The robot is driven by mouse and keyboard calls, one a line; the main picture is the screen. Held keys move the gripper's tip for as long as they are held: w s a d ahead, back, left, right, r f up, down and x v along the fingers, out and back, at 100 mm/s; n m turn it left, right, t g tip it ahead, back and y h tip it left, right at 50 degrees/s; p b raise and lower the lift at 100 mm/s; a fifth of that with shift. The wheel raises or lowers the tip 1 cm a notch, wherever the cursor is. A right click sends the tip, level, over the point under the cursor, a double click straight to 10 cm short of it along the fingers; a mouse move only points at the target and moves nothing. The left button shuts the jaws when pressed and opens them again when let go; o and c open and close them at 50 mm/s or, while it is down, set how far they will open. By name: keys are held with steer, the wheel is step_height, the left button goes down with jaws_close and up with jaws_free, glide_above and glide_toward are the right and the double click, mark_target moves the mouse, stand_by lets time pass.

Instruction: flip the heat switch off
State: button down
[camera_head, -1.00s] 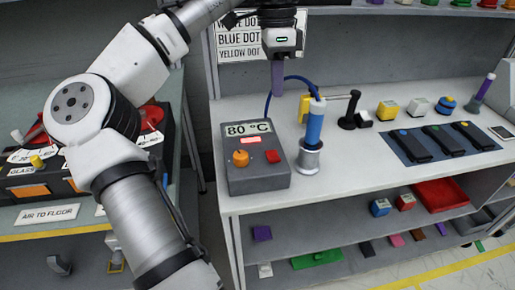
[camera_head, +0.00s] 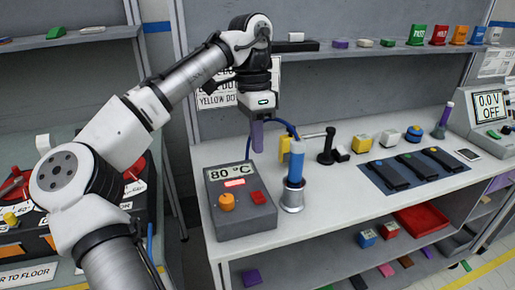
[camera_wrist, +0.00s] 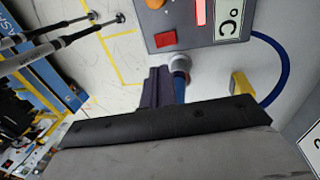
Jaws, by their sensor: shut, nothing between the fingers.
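The grey heater box (camera_head: 240,225) stands on the bench with an "80 °C" label, a small red lit strip (camera_head: 234,183), an orange knob (camera_head: 227,202) and a red switch (camera_head: 258,197). The red switch also shows in the wrist view (camera_wrist: 165,40); its tilt is too small to read. My gripper (camera_head: 257,146) has purple fingers pointing down, shut and empty. It hangs above and behind the box, apart from the switch. In the wrist view the fingers (camera_wrist: 157,86) lie below the switch, beside the blue tool.
A blue-handled tool (camera_head: 296,165) stands in a metal holder right of the box, with a blue cable behind. A yellow piece (camera_head: 284,148) and a black stand (camera_head: 327,152) are close by. A dark mat (camera_head: 388,187) with black devices lies further right. Bench front is clear.

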mark_target(261, 198)
steer(key=f, duration=0.3)
steer(key=s+f, duration=0.1)
steer(key=f, duration=0.3)
steer(key=s+f, duration=0.1)
steer(key=f, duration=0.3)
steer(key=shift+d+f, duration=0.25)
steer(key=shift+d, duration=0.1)
steer(key=shift+d, duration=0.1)
